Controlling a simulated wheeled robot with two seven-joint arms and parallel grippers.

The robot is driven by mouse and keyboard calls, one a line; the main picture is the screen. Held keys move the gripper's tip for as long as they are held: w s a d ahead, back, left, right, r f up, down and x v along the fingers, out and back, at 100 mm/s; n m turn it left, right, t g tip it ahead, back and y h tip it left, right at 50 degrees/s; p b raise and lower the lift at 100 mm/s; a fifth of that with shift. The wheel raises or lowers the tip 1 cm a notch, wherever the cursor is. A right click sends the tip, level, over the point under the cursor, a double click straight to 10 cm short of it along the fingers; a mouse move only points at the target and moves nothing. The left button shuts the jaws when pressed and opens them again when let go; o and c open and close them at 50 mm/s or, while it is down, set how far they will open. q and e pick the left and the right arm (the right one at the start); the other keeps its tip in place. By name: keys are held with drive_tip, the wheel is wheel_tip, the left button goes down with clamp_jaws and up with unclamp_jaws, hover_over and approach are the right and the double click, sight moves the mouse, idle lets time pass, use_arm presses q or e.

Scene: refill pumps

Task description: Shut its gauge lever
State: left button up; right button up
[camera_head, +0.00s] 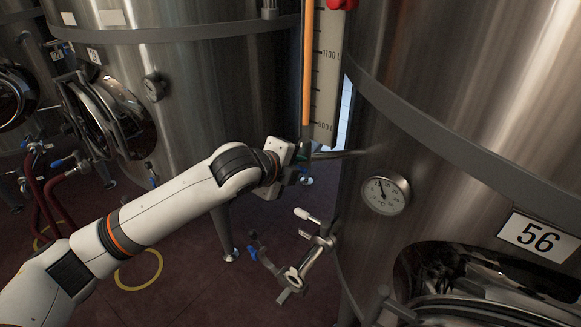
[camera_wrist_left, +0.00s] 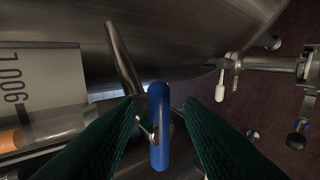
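The level gauge (camera_head: 326,75) is a white scale with an orange column, beside the steel tank marked 56 (camera_head: 440,140). Its lower end also shows in the wrist view (camera_wrist_left: 35,95). The gauge lever (camera_wrist_left: 158,125) has a blue grip and is seen between the two dark green fingers of my left gripper (camera_wrist_left: 161,100). The fingers are open, with a gap on each side of the lever. In the head view my left gripper (camera_head: 303,150) is at the foot of the gauge, and it hides the lever there. My right gripper is not in view.
A steel valve with a white-tipped handle (camera_head: 308,215) sticks out below the gauge, and it shows at right in the wrist view (camera_wrist_left: 220,85). A round thermometer (camera_head: 385,194) sits on the tank. A second tank (camera_head: 215,85) with hoses nearby stands behind my left arm.

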use_arm(q)
drive_tip(key=b+v, duration=0.2)
drive_tip(key=v, duration=1)
drive_tip(key=shift+d, duration=0.1)
